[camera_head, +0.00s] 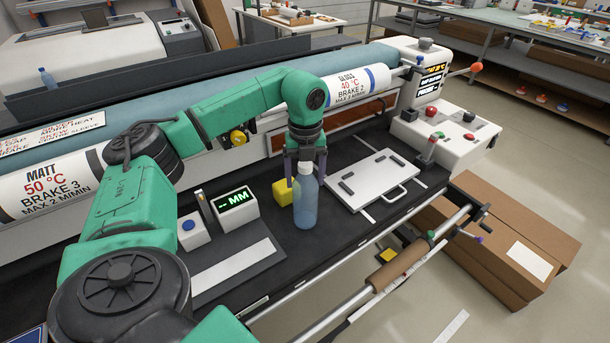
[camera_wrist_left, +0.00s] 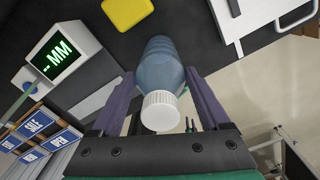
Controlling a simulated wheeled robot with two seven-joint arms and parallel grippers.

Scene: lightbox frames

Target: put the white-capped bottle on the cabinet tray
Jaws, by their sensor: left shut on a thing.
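The white-capped bottle (camera_head: 306,205), translucent blue, is upright between the purple fingers of my left gripper (camera_head: 306,172), which is shut on it. In the left wrist view the white cap (camera_wrist_left: 160,112) faces the camera and the blue body (camera_wrist_left: 160,60) extends away between the fingers. The bottle is over the dark bench near its front edge; I cannot tell whether its base touches. A flat white tray-like panel (camera_head: 400,194) with a handle lies just right of the bottle; I cannot tell if it is the cabinet tray. My right gripper is out of view.
A yellow block (camera_head: 283,193) sits close behind and left of the bottle. A display reading "MM" (camera_head: 236,205) stands farther left. A roller machine (camera_head: 345,88) runs behind the bench. Control box (camera_head: 450,135), rod with brown roll (camera_head: 400,266) and cardboard boxes (camera_head: 500,240) are right.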

